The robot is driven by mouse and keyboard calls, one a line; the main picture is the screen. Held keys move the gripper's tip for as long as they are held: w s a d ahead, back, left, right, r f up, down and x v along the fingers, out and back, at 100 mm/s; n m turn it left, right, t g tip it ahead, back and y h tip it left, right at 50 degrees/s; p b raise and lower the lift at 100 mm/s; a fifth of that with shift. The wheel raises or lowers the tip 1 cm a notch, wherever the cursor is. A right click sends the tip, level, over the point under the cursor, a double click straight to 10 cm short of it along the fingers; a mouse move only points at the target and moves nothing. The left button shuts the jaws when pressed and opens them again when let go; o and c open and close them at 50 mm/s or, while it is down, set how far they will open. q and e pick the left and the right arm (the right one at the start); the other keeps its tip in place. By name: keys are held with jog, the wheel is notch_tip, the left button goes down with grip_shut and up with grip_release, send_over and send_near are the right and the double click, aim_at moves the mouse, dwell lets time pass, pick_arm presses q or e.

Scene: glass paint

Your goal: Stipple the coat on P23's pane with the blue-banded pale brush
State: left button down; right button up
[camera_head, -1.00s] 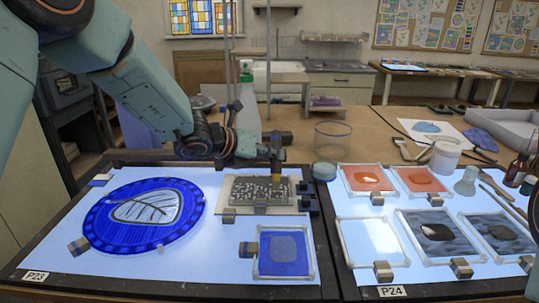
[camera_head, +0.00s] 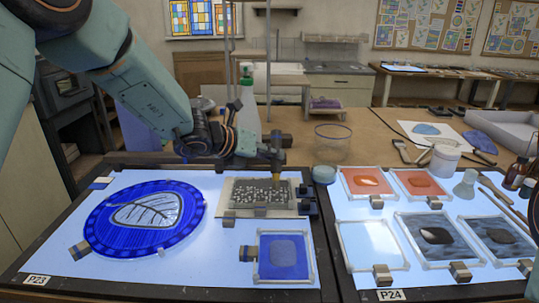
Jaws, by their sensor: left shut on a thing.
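My left gripper (camera_head: 274,152) reaches in over the P23 light table (camera_head: 60,230) and is shut on a brush (camera_head: 276,180). The brush points down, its tip at the right part of a dark, white-speckled pane (camera_head: 250,193) in a pale frame. I cannot tell whether the tip touches the pane, and no blue band can be made out. A blue oval pane (camera_head: 100,230) with a pale leaf lies to the left. A blue square pane (camera_head: 283,265) with a paler patch lies in front. My right gripper is not in view.
The P24 light table (camera_head: 410,275) at right carries two orange panes, a clear pane and two grey ones, with small clamps along them. A glass bowl (camera_head: 332,143), a white jar (camera_head: 446,158) and a bottle (camera_head: 517,170) stand behind. Several brushes lie at far right.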

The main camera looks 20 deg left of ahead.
pick_arm(q)
jog(key=shift+s+r, duration=0.1)
jog(key=shift+r, duration=0.4)
jog(key=w+a+p, duration=0.1)
jog(key=a+p, duration=0.4)
jog(key=a, duration=0.2)
jog(key=shift+w+a, duration=0.15)
jog(key=shift+a, duration=0.15)
jog(key=shift+w+d+f, duration=0.1)
jog(key=shift+f, duration=0.05)
jog(key=shift+f+b, duration=0.7)
jog(key=shift+b, duration=0.05)
jog(key=shift+f+b, duration=0.3)
jog(key=shift+b, duration=0.1)
dwell(1.2)
